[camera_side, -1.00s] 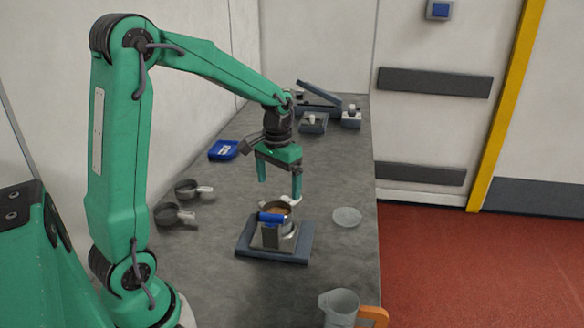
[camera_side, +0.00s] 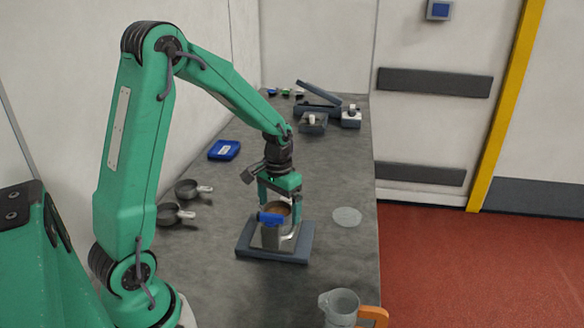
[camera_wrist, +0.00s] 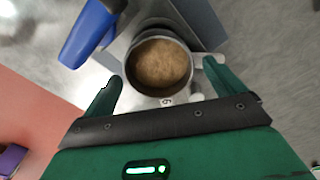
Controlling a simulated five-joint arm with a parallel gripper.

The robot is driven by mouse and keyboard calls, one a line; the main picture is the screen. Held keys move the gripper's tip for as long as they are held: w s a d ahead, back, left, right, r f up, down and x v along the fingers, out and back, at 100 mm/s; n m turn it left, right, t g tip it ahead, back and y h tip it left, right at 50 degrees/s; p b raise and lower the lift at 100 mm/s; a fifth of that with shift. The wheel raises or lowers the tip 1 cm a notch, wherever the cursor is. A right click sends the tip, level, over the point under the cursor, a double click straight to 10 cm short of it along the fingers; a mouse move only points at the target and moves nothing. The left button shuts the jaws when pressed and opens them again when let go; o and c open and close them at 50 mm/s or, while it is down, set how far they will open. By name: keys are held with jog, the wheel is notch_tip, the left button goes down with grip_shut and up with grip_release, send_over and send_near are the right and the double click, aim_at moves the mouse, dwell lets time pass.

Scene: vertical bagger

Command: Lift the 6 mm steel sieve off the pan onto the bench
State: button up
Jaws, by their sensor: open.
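The sieve (camera_side: 277,208) is a round metal vessel with brown grains in it, seated on the stand on the bench. In the wrist view the sieve (camera_wrist: 158,90) shows from above, with a small tag reading "6" on its near rim and a pale handle stub (camera_wrist: 213,59) at its right. My gripper (camera_side: 280,203) is open and lowered around the sieve, and in the wrist view its fingers (camera_wrist: 160,78) lie to the left and right of the near part of the rim. Whether they touch it I cannot tell. The pan underneath is mostly hidden.
Two dark handled pans (camera_side: 186,190) lie at the left. A clear disc (camera_side: 347,217) lies right of the stand on bare bench. A jug (camera_side: 340,306) stands near the front edge.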

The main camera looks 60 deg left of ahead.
jog(key=shift+f, duration=0.25)
jog(key=c, duration=1.2)
jog(key=shift+o, duration=0.2)
jog(key=shift+r, duration=1.25)
jog(key=shift+r, duration=1.55)
